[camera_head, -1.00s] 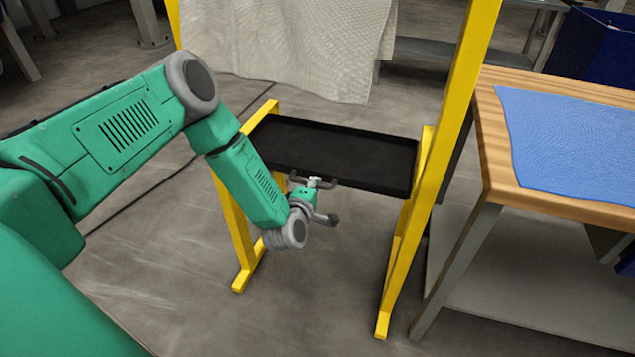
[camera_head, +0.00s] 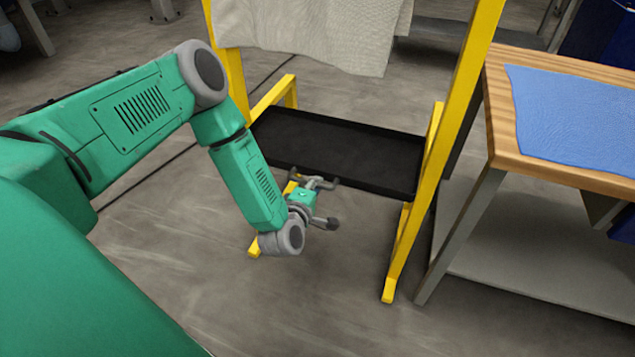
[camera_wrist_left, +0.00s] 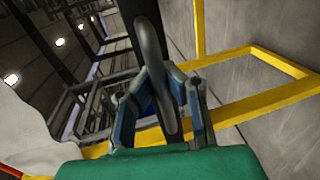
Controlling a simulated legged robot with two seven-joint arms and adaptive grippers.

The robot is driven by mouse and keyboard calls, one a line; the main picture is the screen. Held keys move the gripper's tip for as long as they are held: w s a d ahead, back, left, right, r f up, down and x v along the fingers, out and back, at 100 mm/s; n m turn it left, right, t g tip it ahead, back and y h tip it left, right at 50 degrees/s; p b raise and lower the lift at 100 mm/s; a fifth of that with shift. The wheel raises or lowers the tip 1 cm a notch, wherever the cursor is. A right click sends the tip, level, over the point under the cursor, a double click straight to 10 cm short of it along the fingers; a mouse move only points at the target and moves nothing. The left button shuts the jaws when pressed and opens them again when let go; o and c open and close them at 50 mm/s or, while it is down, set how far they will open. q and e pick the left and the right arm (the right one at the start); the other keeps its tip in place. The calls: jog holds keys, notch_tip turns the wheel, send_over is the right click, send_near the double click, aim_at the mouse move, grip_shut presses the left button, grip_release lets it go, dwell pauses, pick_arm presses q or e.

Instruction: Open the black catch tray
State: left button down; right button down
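The black catch tray (camera_head: 345,145) lies between the yellow side supports in the head view. Its back edge is forward of the supports' far ends, so it is partly slid out. Its dark handle (camera_head: 332,182) is on the near edge. My left gripper (camera_head: 312,184) is at this handle. In the left wrist view, the handle (camera_wrist_left: 153,45) passes between the blue-and-grey fingers of my left gripper (camera_wrist_left: 165,90), which appear shut around it. My right gripper is not in view.
The yellow frame (camera_head: 455,120) stands around the tray, with feet on the floor. A pale cloth (camera_head: 320,30) hangs above and behind it. A wooden-topped table (camera_head: 495,110) with a blue cloth (camera_head: 575,125) is at the right. The floor (camera_head: 330,290) before the tray is clear.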

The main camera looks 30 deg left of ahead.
pick_arm(q)
jog(key=c, duration=1.6)
grip_release()
jog(key=shift+f, duration=0.25)
jog(key=shift+o, duration=0.2)
jog(key=shift+r, duration=0.1)
jog(key=v, duration=1.2)
jog(key=s+d+f+m+g+h+p, duration=0.35)
jog(key=s+d+m+g+h, duration=0.4)
jog(key=m, duration=0.65)
jog(key=s+a+m+g+y, duration=0.4)
jog(key=s+m+g, duration=0.3)
jog(key=s, duration=0.7)
jog(key=shift+s+r, duration=0.2)
jog(key=shift+r, duration=0.25)
